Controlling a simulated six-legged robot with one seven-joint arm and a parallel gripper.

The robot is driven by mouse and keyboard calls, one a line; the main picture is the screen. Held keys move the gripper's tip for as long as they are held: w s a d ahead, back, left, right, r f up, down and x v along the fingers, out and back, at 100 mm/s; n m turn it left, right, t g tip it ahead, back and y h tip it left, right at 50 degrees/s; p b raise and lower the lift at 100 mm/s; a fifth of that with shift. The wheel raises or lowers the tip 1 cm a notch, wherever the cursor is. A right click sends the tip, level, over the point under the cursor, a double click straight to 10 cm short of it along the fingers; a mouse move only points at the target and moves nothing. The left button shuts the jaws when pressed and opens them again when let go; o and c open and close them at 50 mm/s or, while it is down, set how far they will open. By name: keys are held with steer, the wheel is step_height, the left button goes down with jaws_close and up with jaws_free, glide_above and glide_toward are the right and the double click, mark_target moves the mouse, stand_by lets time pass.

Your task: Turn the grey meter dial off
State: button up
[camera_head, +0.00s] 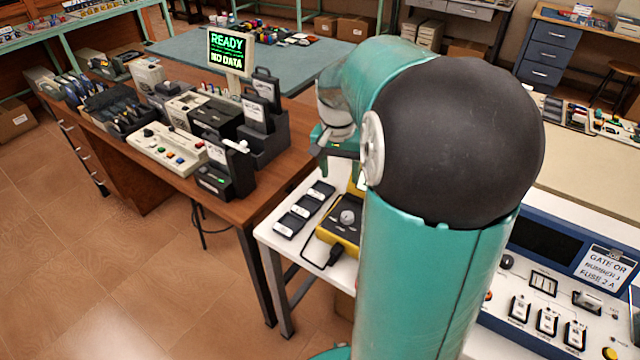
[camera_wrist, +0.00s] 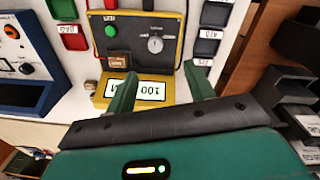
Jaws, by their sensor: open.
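The meter is a yellow-edged box with a dark face on the white bench, left of my arm in the head view (camera_head: 336,232) and beyond my fingers in the wrist view (camera_wrist: 178,22). Its round grey dial (camera_head: 348,217) shows a light pointer; it also shows in the wrist view (camera_wrist: 155,44). The meter's lit display (camera_wrist: 150,90) appears upside down and seems to read 100, partly covered by a finger. My gripper (camera_wrist: 160,70) is open and empty, its green fingers spread either side of the display, apart from the dial. The head view shows it partly behind my arm (camera_head: 326,150).
A green round button (camera_wrist: 111,31) sits on the meter face. Several dark labelled blocks (camera_head: 305,208) lie beside the meter, and a black cable (camera_head: 322,262) runs from it. A blue instrument panel (camera_head: 545,240) stands right. A wooden table (camera_head: 262,196) with devices stands left.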

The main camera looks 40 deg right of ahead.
mark_target(347, 214)
steer(key=shift+m+y, duration=0.3)
steer(key=shift+m, duration=0.2)
steer(key=d+f, duration=0.1)
steer(key=f, duration=0.4)
steer(key=d+f, duration=0.1)
steer(key=f, duration=0.4)
steer(key=d+f, duration=0.1)
steer(key=f, duration=0.4)
steer(key=shift+s+f, duration=0.2)
steer(key=shift+s, duration=0.05)
steer(key=c, duration=1)
steer(key=shift+o, duration=0.2)
